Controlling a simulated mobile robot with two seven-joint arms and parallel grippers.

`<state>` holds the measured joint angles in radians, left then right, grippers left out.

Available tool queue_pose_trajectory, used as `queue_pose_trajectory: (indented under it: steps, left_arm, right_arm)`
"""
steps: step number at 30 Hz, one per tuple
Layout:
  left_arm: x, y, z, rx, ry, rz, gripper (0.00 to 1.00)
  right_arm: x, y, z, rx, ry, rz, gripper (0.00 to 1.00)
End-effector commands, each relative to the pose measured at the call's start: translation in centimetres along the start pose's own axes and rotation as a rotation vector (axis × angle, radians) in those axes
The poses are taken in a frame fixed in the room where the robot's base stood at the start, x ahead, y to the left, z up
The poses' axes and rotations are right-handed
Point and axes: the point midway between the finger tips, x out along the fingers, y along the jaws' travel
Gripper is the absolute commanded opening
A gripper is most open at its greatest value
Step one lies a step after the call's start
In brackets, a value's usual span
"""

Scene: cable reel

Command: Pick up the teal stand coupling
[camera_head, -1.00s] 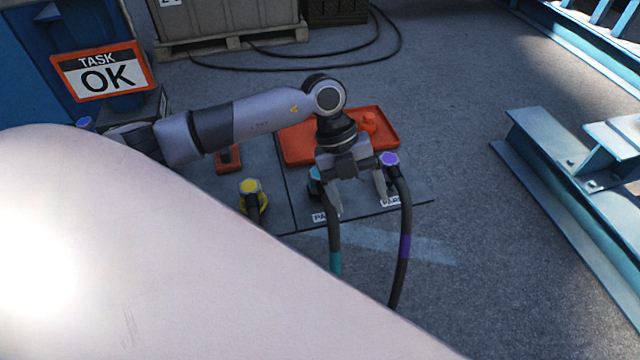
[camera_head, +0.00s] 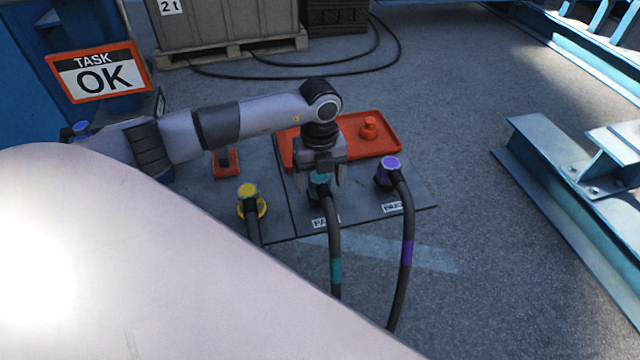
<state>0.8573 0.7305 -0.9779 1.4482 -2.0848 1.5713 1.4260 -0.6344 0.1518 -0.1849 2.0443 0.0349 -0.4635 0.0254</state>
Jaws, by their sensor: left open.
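The teal stand coupling (camera_head: 319,179) stands on the dark plate behind a white label, with a black cable carrying a teal band running down from it toward the front. My left gripper (camera_head: 321,180) is open, pointing down over the coupling, with one finger on each side of it in the picture. Whether the fingers touch it I cannot tell. The gripper hides the upper part of the coupling. My right gripper is not in view.
A purple-capped coupling (camera_head: 390,164) stands close on the right, a yellow one (camera_head: 248,190) on the left. Behind lies an orange tray (camera_head: 375,142) with an orange knob. Blue steel beams (camera_head: 570,190) lie at right. Open floor lies between.

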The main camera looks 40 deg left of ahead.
Motion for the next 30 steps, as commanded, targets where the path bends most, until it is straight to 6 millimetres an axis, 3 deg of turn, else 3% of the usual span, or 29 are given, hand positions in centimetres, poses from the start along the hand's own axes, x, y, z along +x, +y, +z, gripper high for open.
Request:
queue_pose_trajectory:
  steps: [4,5,10,23,30]
  left_arm:
    - [0.0,0.0,0.0,0.001,0.0,-0.001,0.79]
    - [-0.1,0.0,0.0,0.001,0.0,0.0,0.72]
    - [-0.1,0.0,0.0,0.001,0.0,-0.001,0.17]
    - [-1.1,-0.1,0.0,0.002,-0.001,-0.003,0.17]
    - [-5.0,-0.1,0.1,0.002,-0.004,-0.006,0.17]
  right_arm:
    - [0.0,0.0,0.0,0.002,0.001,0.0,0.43]
    - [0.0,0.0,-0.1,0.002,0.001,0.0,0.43]
    - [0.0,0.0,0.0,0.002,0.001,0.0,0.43]
    - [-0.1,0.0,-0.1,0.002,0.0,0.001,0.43]
    - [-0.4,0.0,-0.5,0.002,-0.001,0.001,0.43]
